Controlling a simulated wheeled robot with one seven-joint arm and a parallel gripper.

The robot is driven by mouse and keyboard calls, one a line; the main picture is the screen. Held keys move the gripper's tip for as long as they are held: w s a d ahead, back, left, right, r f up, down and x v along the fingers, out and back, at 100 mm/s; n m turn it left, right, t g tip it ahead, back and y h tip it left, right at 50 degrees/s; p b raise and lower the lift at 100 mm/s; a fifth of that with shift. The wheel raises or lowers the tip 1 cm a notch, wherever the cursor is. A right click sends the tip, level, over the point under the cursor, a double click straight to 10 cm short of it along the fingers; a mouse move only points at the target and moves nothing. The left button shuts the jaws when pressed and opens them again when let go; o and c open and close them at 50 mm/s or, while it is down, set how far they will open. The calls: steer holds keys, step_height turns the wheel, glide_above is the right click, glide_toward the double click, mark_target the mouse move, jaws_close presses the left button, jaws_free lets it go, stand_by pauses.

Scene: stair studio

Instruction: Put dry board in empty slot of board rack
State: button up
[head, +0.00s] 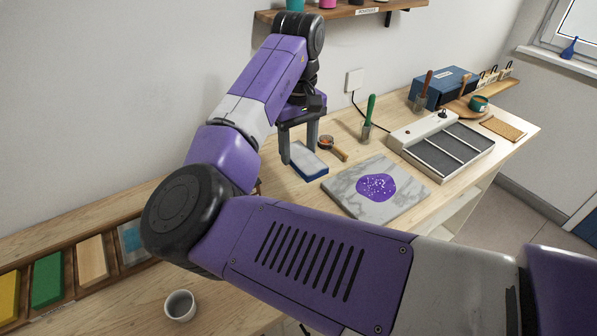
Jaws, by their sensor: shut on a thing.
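My gripper (299,154) points down over the back of the wooden worktop, its two fingers at the sides of a blue-edged board (311,167) with a pale top. It is shut on this board, which is low over or on the worktop; I cannot tell which. The board rack (69,290) is a wooden frame along the wall at the lower left. Its bays show yellow, green, pale wood-coloured and blue-grey faces. The pale bay (93,259) may be empty or hold a plain board. My arm hides the rack's right end.
A marble slab (400,203) with a purple patch lies right of the board. A grey-topped box (405,139) is farther right. A cup (180,305) stands before the rack.

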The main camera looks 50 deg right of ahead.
mark_target(299, 153)
step_height(299, 153, up, 5)
steer(key=shift+r, duration=0.1)
stand_by(0.3)
